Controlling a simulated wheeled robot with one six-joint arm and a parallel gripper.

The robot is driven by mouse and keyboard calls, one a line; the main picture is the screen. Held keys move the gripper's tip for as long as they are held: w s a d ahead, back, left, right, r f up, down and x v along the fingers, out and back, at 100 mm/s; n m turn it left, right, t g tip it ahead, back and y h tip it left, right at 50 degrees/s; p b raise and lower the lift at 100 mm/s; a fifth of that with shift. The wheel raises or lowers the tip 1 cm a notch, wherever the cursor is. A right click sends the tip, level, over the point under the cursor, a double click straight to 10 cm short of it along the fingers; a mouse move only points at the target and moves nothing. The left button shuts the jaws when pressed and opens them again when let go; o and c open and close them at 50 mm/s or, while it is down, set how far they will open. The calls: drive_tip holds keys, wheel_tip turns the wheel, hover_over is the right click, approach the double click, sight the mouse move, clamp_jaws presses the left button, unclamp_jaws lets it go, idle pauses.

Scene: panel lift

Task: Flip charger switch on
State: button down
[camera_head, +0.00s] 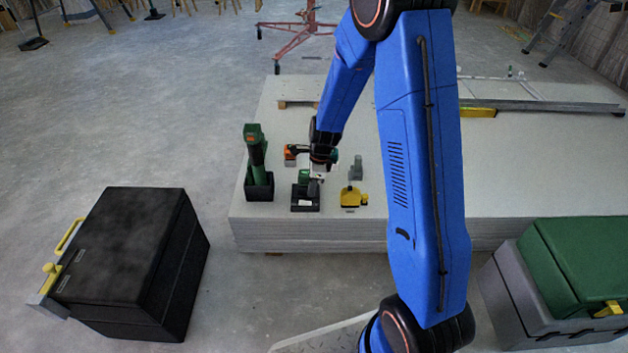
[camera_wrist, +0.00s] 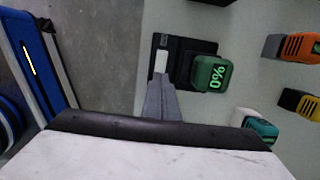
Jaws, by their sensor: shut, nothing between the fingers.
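The black charger (camera_head: 305,205) stands near the front edge of the panel stack. A green battery sits on it and reads 0% in the wrist view (camera_wrist: 210,74). The charger (camera_wrist: 185,45) also shows a white rectangular piece (camera_wrist: 161,60) to the left of the battery; I cannot tell whether this is the switch or a label. My gripper (camera_wrist: 158,84) is shut and empty, its tips at the near end of the white piece. Touching or just above it, I cannot tell. In the head view my gripper (camera_head: 316,176) is over the charger's right side.
On the panel stack (camera_head: 490,180), a green tool in a black holder (camera_head: 258,185) stands left, an orange tool (camera_head: 295,152) behind, and a yellow tool (camera_head: 352,197) right. A black case (camera_head: 130,260) and a green-topped case (camera_head: 580,260) flank the stack on the floor.

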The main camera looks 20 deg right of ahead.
sight(305, 202)
drive_tip(key=shift+w+a+f, duration=0.1)
drive_tip(key=shift+a+f, duration=0.1)
drive_tip(key=shift+f, duration=0.9)
drive_tip(key=shift+a+f, duration=0.15)
drive_tip(key=shift+f, duration=0.9)
drive_tip(key=shift+f, duration=0.25)
drive_tip(key=shift+w+a+r, duration=0.2)
drive_tip(key=shift+a+r, duration=0.15)
drive_tip(key=shift+a, duration=0.35)
